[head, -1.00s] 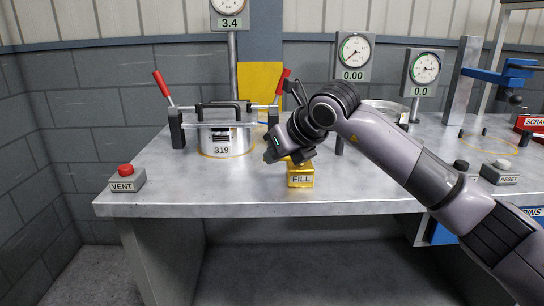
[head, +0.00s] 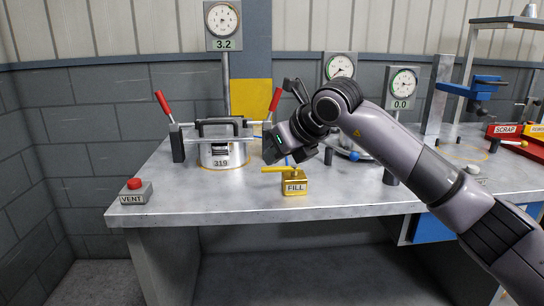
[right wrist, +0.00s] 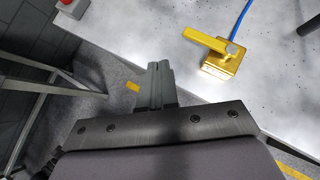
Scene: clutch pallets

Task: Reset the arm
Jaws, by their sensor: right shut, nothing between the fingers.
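My right arm reaches in from the right in the head view, with its gripper (head: 273,150) above the bench near the yellow FILL valve (head: 295,182). The gripper touches nothing that I can see. In the right wrist view, the right gripper's fingers (right wrist: 160,82) are together and empty, over the bench's front edge and the floor. The FILL valve (right wrist: 220,55) is up and to the right of them, apart, with its lever and a blue hose showing. In the head view the lever points left. My left gripper is not in view.
On the metal bench (head: 220,205), a pot marked 319 (head: 222,157) sits between red-handled clamps (head: 164,105). A VENT button (head: 135,192) is at the front left. Gauges (head: 223,20) stand behind. A red SCRAP bin (head: 505,130) is at right.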

